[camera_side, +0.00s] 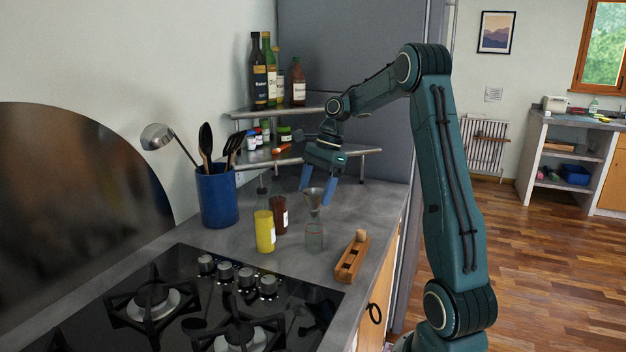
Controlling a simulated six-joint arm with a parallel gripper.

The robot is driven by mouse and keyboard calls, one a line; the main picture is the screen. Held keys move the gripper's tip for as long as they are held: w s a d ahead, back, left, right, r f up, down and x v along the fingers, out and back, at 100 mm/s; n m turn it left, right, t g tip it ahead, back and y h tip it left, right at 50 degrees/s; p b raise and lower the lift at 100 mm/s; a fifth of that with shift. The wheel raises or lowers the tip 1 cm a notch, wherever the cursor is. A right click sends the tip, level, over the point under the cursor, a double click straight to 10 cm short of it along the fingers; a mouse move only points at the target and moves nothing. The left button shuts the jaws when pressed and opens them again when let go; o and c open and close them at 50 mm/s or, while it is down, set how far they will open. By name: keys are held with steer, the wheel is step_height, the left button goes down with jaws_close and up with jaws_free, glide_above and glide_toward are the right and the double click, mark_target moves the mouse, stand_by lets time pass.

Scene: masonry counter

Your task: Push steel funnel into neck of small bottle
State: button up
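The steel funnel (314,199) is upright, with its wide mouth up and its narrow end at the top of a small clear bottle (314,238). How deep the stem sits in the neck is too small to tell. The bottle stands on the grey counter. My gripper (315,198) points down, its two blue fingers apart, one on each side of the funnel's mouth in the picture. I cannot tell whether they touch the funnel or stand behind it.
A yellow bottle (264,226) and a brown bottle (280,214) stand left of the small bottle. A wooden holder (352,259) lies to its right. A blue utensil pot (217,196), a black hob (200,300) and corner shelves (262,158) are around it.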

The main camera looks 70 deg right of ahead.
stand_by(0.4)
steer(key=v, duration=0.7)
stand_by(0.6)
steer(key=shift+d+r, duration=0.1)
steer(key=shift+r, duration=0.1)
stand_by(0.5)
steer(key=shift+a+r, duration=0.15)
steer(key=shift+a, duration=0.1)
steer(key=a+r+n+t+h, duration=0.1)
steer(key=a+r+n, duration=0.2)
steer(key=a+n, duration=0.55)
steer(key=a+r+n+t, duration=0.1)
steer(key=a+r+n, duration=0.15)
steer(key=a, duration=1.05)
steer(key=s+a+f+n+h, duration=0.1)
steer(key=s+a+f+n, duration=0.2)
steer(key=s+n, duration=0.3)
steer(key=s+a+f+n+t+h, duration=0.1)
steer(key=s+a+f+n, duration=0.2)
steer(key=s+n, duration=0.4)
steer(key=s+f, duration=0.1)
steer(key=s, duration=0.1)
steer(key=shift+s+a+t, duration=0.3)
steer(key=shift+s+a, duration=0.05)
